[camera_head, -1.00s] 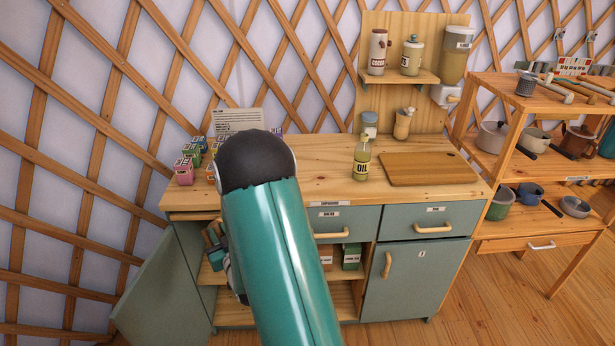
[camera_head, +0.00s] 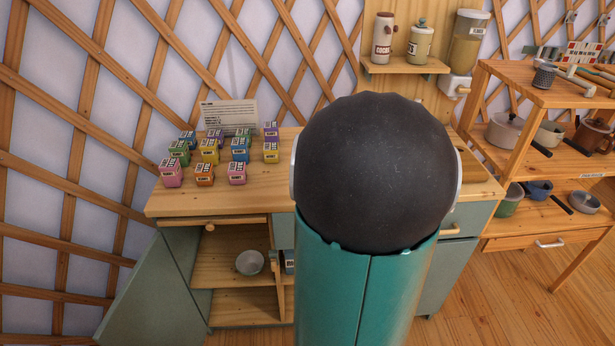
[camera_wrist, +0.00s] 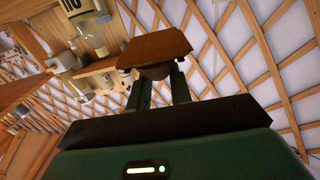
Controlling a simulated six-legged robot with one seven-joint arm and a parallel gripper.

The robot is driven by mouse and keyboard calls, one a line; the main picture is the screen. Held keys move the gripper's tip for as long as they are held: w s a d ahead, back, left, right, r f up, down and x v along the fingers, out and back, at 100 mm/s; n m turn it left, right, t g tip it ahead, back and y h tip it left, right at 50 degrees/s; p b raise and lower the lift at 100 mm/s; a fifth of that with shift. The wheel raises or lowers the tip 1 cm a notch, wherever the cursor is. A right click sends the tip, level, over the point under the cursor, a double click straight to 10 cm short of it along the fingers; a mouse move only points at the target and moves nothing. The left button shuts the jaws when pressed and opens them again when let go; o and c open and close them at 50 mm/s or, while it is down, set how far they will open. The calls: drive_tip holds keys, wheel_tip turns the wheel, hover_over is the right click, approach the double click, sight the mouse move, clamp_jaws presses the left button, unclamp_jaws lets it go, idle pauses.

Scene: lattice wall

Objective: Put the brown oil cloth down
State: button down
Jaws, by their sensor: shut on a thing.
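The brown oil cloth (camera_wrist: 155,47) shows in the wrist view as a flat, stiff-looking brown piece between and beyond my fingers. My gripper (camera_wrist: 160,80) is shut on it and holds it up. Its lower middle bunches between the fingertips. In the head view my own arm hides both gripper and cloth.
The wooden counter (camera_head: 200,204) carries several small coloured boxes (camera_head: 208,151) and a card (camera_head: 230,117). Below, an open cupboard holds a metal bowl (camera_head: 250,262); its door (camera_head: 150,296) stands open. A shelf rack (camera_head: 543,202) with pots stands right. My arm hides the counter's right part.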

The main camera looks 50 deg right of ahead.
drive_tip(key=w+d+f, duration=0.1)
drive_tip(key=w, duration=0.1)
drive_tip(key=w+d+f, duration=0.1)
drive_tip(key=w, duration=0.1)
drive_tip(key=w+d+f, duration=0.1)
drive_tip(key=w, duration=0.1)
drive_tip(key=shift+w+d+f, duration=0.25)
drive_tip(key=shift+w+f, duration=0.05)
drive_tip(key=w+f, duration=0.1)
drive_tip(key=w+d+f, duration=0.1)
drive_tip(key=f, duration=0.1)
drive_tip(key=w+d+f, duration=0.1)
drive_tip(key=w+f, duration=0.1)
drive_tip(key=shift+d+f, duration=0.1)
drive_tip(key=f, duration=0.2)
drive_tip(key=shift+w+d+f, duration=0.2)
drive_tip(key=shift+w+f, duration=0.1)
drive_tip(key=shift+f, duration=0.55)
drive_tip(key=shift+f, duration=0.2)
drive_tip(key=c, duration=1.3)
unclamp_jaws()
drive_tip(key=shift+o, duration=0.2)
drive_tip(key=shift+r, duration=0.1)
